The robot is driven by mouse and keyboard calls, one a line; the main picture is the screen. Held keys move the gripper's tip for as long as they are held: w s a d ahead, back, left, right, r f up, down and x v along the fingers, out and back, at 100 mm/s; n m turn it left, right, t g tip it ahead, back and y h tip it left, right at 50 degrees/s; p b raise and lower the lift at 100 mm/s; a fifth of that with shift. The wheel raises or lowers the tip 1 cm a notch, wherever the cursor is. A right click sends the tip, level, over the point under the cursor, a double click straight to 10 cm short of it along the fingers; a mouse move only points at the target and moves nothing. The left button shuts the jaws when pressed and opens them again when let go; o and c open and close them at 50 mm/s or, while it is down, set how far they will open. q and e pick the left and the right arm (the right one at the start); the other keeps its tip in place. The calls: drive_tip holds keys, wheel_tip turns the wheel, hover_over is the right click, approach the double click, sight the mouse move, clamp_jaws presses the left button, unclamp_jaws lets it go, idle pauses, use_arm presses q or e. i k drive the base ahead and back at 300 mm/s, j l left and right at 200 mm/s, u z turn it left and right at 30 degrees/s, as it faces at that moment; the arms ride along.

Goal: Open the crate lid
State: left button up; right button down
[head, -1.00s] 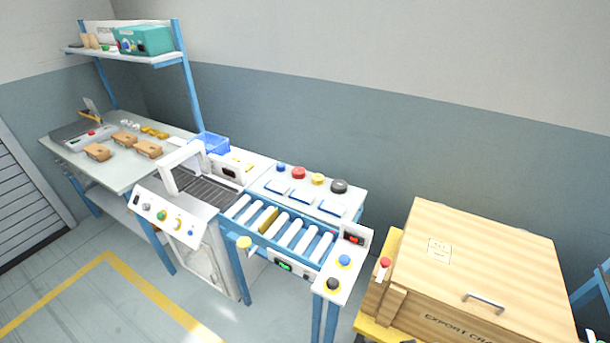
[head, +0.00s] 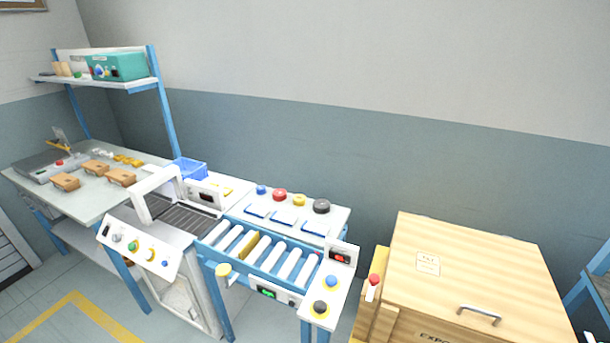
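The wooden export crate (head: 392,328) stands at the lower right in the head view. Its flat lid (head: 470,265) is shut and carries a metal handle (head: 480,314) near the front edge and a small paper label (head: 428,264). The lower front of the crate is cut off by the frame edge. Neither of my grippers is in the picture.
A yellow stand with a red-topped post (head: 373,287) is at the crate's left. A roller conveyor (head: 262,254) with a button panel (head: 320,308) stands left of it. Farther left are a white machine (head: 150,245) and a workbench (head: 95,200). A blue frame (head: 590,290) is at the right.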

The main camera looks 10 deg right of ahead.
sight(502, 288)
drive_tip(key=z, duration=1.5)
drive_tip(key=i+u, duration=0.15)
drive_tip(key=u, duration=0.3)
